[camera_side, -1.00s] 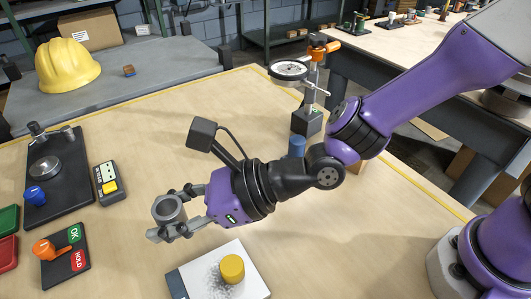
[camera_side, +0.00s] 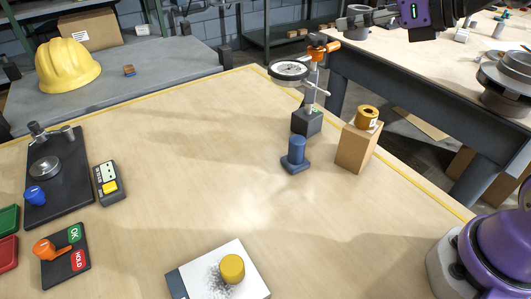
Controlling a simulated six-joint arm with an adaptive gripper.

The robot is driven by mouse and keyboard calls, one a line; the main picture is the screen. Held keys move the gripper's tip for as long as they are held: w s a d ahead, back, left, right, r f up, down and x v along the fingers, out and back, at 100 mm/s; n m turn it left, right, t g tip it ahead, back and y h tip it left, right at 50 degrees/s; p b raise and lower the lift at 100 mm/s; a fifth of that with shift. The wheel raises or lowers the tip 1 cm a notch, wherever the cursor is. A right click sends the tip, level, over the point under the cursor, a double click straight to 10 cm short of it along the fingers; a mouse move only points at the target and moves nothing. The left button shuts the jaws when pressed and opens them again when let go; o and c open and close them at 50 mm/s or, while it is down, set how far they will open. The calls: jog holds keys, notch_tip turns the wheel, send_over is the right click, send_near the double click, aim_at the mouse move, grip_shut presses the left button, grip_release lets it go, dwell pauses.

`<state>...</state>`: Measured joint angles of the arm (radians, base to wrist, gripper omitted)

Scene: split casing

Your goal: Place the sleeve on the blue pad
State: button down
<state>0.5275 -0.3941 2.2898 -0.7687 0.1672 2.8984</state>
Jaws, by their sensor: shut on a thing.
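The sleeve (camera_side: 358,10) appears to be the short grey hollow cylinder at the top edge of the side view. My gripper (camera_side: 358,21) is shut on it and holds it high, above and behind the wooden block. The top of my gripper's arm is cut off by the picture edge. A blue square base (camera_side: 291,168) lies on the table right of centre, with a blue upright cylinder (camera_side: 297,149) standing on it. This is the only blue pad-like thing I see. My gripper is well apart from it, up and to the right.
A wooden block (camera_side: 356,148) bears a brass flanged ring (camera_side: 367,117). A dial gauge stand (camera_side: 306,121) is behind the blue base. A white plate (camera_side: 205,278) with a yellow cylinder (camera_side: 232,268) lies in front. A black fixture (camera_side: 62,190) is at left. The middle table is clear.

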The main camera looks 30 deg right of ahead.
jog(key=d+f, duration=0.1)
jog(key=d, duration=0.5)
jog(key=n+g+y, duration=0.9)
jog(key=n+g, duration=0.2)
jog(key=n, duration=0.2)
send_over(335, 214)
notch_tip(335, 214, down, 21)
jog(key=shift+s+f, duration=0.1)
jog(key=shift+f, duration=2.55)
jog(key=shift+c, duration=2.1)
grip_release()
jog(key=shift+f, duration=0.1)
